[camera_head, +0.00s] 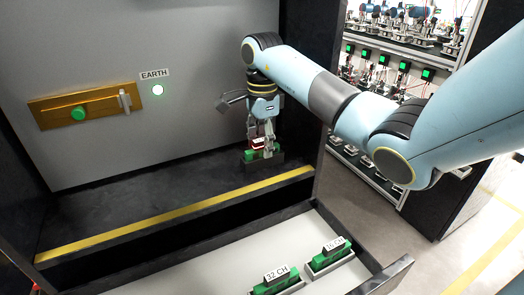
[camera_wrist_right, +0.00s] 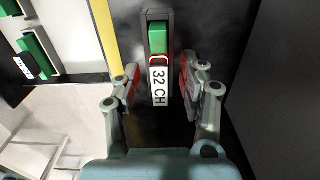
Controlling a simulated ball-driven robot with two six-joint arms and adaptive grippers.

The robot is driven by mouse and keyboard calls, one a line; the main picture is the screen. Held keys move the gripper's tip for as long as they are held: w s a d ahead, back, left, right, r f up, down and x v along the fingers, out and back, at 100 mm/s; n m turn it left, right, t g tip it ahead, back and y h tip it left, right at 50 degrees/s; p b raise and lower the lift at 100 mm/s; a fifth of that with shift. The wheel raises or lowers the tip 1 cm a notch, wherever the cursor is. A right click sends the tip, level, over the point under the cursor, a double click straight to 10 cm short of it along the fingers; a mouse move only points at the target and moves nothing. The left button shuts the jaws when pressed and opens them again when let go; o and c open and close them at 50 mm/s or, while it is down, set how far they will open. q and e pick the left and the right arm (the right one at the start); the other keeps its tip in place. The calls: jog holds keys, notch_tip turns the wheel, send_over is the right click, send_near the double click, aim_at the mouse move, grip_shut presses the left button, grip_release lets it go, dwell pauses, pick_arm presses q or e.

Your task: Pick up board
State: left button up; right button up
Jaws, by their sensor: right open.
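A green board (camera_wrist_right: 158,38) with a white 32 CH label stands in a dark narrow holder in the right wrist view. In the head view the same board (camera_head: 249,155) shows low on the black ledge at the back right, partly hidden by my gripper. My right gripper (camera_head: 262,141) points down over it, open. In the right wrist view its fingers (camera_wrist_right: 160,82) stand on either side of the label, with a gap visible at each side. My left gripper is not in view.
A tray (camera_head: 215,275) in front holds a green board labelled 32 CH (camera_head: 277,284) and another labelled board (camera_head: 329,258). A yellow stripe (camera_head: 180,212) runs along the ledge edge. The back wall has a brass plate (camera_head: 50,113) and a lit EARTH lamp (camera_head: 157,90). A dark side wall stands close right.

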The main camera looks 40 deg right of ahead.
jog(key=shift+f, duration=0.1)
jog(key=shift+c, duration=0.7)
jog(key=c, duration=0.7)
grip_shut()
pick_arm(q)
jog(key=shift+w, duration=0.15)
